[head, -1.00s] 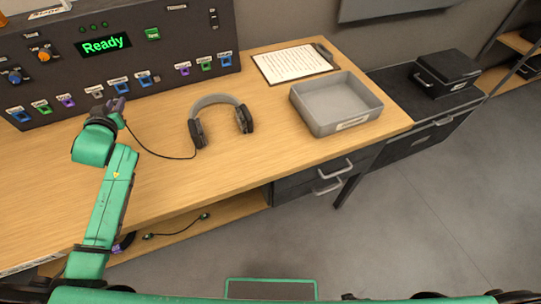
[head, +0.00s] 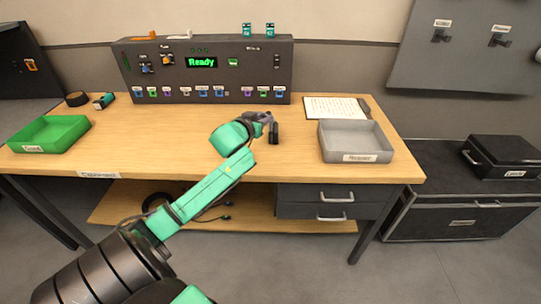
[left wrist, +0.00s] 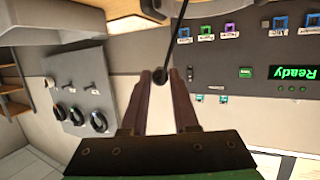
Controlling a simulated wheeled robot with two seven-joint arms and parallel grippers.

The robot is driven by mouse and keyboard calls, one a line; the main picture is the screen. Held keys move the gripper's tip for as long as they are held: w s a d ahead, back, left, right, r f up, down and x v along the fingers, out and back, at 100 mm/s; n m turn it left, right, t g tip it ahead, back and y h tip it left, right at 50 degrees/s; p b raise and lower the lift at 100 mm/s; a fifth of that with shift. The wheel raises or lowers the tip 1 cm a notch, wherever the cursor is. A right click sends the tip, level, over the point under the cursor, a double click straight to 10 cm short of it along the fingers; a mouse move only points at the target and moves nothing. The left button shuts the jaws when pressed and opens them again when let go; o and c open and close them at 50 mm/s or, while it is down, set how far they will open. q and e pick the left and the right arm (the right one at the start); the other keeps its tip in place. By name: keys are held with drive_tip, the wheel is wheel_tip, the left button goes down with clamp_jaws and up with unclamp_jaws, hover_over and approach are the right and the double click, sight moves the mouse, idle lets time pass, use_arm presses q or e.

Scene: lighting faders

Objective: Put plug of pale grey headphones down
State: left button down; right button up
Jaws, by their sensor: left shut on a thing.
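My left gripper (head: 268,117) is over the workbench (head: 110,157), in front of the dark control panel. In the left wrist view, its fingers (left wrist: 164,88) are shut on the small dark plug (left wrist: 160,75). A thin black cable (left wrist: 179,32) runs from the plug to the top of that view. The plug itself cannot be made out in the head view. My right gripper is not in view.
The control panel (head: 165,85) has a lit "Ready" display and a row of coloured sockets. A grey tray (head: 356,156) and a clipboard (head: 336,107) are to the right. A green tray (head: 47,148) is at the far left. Bench top left of my arm is mostly clear.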

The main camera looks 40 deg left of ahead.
sight(265, 156)
use_arm(q)
drive_tip(key=f+b, duration=0.1)
drive_tip(key=f, duration=1.2)
drive_tip(key=shift+d+f+b, duration=0.2)
drive_tip(key=shift+b, duration=0.2)
drive_tip(key=shift+f, duration=0.25)
drive_tip(key=c, duration=0.7)
unclamp_jaws()
